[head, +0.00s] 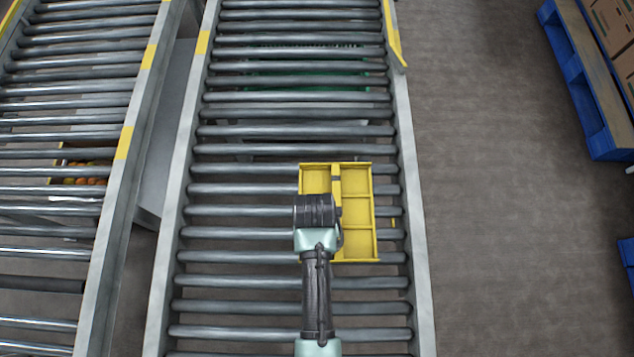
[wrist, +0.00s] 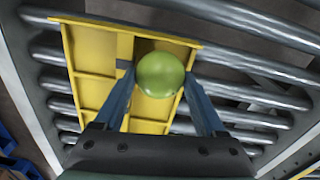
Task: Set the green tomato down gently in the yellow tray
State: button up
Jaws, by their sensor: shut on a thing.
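The yellow tray (head: 359,214) lies on the roller conveyor in the head view and is divided into compartments. It also shows in the wrist view (wrist: 91,60), behind my gripper. The green tomato (wrist: 160,75) is between the two blue fingers of my gripper (wrist: 160,84) in the wrist view, and the gripper is shut on it. The tomato overlaps the tray in that view; its height above the tray cannot be told. In the head view my arm covers the tray's left part and hides the tomato and the fingertips.
The metal rollers (head: 260,211) run between side rails (head: 412,190). A second roller conveyor (head: 60,130) stands to the left, with a box of orange fruit (head: 84,181) seen through it. A blue pallet (head: 598,118) with boxes stands at the right. The floor (head: 490,180) between is clear.

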jog(key=shift+s+f, duration=0.1)
jog(key=o, duration=0.9)
jog(key=shift+c, duration=1.2)
notch_tip(320, 180, up, 7)
jog(key=p, duration=0.8)
